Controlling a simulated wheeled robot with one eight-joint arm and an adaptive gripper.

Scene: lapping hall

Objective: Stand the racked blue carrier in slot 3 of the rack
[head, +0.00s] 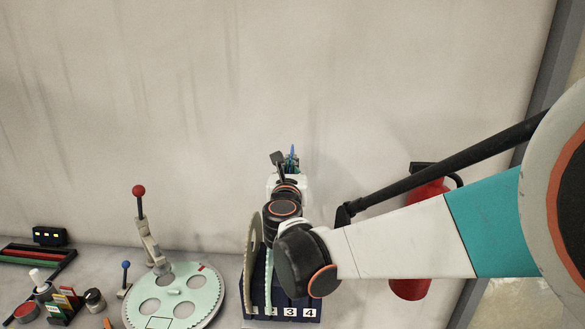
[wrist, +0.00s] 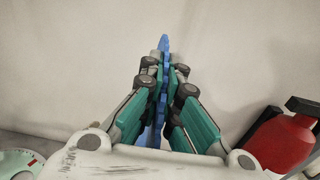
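The blue carrier (head: 292,151) shows as a thin upright blue sliver in the head view, and edge-on in the wrist view (wrist: 165,44). My gripper (head: 287,163) is shut on it, with teal finger pads on both sides of it in the wrist view (wrist: 164,75). They are raised above and apparently behind the rack as seen by the head camera. The dark blue rack (head: 297,300) has labels 3 and 4 readable on its front. My arm covers the upper part of slots 3 and 4, so their inside is hidden.
A cream disc (head: 252,262) and a pale green disc (head: 268,285) stand in the rack's left slots. Left of it lies a round pale green plate with holes (head: 181,285), near a red-knobbed lever (head: 139,191). A red extinguisher (head: 410,289) is at right; the wall is behind.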

